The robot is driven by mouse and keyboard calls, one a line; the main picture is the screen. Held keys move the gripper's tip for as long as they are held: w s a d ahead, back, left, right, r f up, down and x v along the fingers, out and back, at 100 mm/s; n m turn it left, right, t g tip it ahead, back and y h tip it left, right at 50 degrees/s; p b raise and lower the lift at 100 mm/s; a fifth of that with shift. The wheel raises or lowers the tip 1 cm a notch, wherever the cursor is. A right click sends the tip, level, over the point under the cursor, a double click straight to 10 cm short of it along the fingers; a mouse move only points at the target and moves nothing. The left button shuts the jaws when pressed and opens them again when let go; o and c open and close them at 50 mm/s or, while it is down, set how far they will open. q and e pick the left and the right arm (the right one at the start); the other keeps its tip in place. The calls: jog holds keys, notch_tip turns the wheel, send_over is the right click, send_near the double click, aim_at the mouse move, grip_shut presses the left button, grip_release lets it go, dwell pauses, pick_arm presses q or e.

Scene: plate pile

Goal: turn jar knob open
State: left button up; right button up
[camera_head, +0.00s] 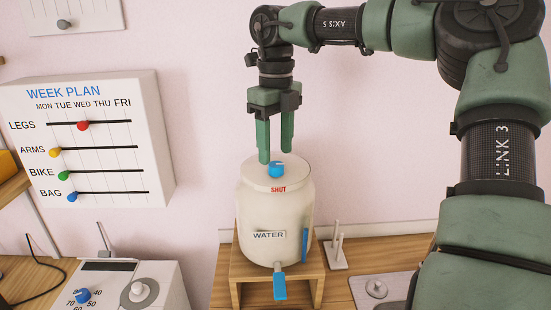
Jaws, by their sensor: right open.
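A cream jar (272,212) labelled WATER stands upright on a wooden stand (240,268). Its round lid (258,183) carries a blue knob (276,169) with a white mark, and red SHUT lettering shows at the lid's front edge. A blue tap lever (280,286) hangs at the jar's front. My right gripper (276,155) points straight down above the lid, its two green fingers apart. The fingertips are at about the knob's height in the picture, one to each side; I cannot tell how close they are to it. My left gripper is not in view.
A WEEK PLAN board (92,140) with coloured sliders hangs on the left wall. A white box with dials (120,290) sits at the lower left. A small pegged holder (338,252) and a grey metal plate (385,287) lie right of the stand.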

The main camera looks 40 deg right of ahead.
aim_at(275, 164)
jog(key=shift+r, duration=2.55)
